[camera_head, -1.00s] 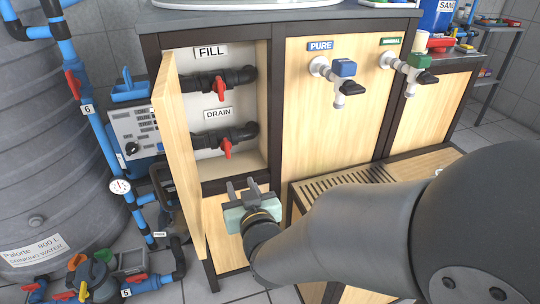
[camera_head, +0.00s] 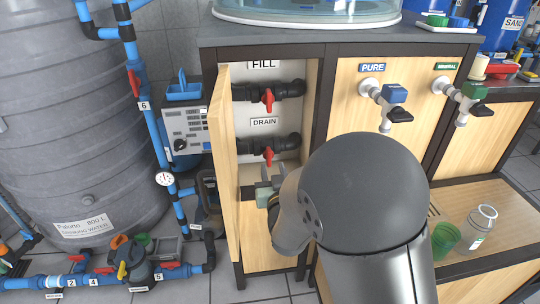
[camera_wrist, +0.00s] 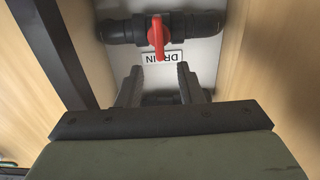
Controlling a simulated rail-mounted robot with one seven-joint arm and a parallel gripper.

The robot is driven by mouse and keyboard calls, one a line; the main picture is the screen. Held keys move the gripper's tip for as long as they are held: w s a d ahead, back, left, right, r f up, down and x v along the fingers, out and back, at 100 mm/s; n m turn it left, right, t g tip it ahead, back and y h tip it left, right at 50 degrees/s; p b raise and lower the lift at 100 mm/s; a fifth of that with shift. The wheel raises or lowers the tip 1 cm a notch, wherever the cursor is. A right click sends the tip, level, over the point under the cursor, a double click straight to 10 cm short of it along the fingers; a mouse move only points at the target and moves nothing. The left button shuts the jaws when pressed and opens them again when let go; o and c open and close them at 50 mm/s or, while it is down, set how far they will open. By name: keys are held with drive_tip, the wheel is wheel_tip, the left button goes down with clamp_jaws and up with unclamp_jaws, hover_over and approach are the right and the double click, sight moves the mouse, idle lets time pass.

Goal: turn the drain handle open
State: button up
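The drain handle (camera_head: 268,156) is a small red lever on a dark valve and pipe in the open cabinet bay, below the DRAIN label (camera_head: 264,122). In the wrist view the red drain handle (camera_wrist: 157,36) is at the top centre, with the DRAIN label (camera_wrist: 167,58) upside down beside it. My gripper (camera_head: 268,182) is just below and in front of the handle in the head view, partly hidden by my arm. In the wrist view the two dark fingers of my gripper (camera_wrist: 160,84) are apart with nothing between them. They do not appear to touch the handle.
The red fill handle (camera_head: 267,98) sits on a similar pipe above. The open wooden door (camera_head: 221,160) stands close on the left, and a cabinet divider (camera_head: 322,90) is on the right. PURE (camera_head: 393,95) and MINERAL (camera_head: 474,90) taps are further right.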

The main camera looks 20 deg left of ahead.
sight(270, 155)
drive_tip(key=x, duration=0.6)
drive_tip(key=shift+w+a, duration=0.2)
drive_tip(key=shift+w, duration=0.15)
clamp_jaws()
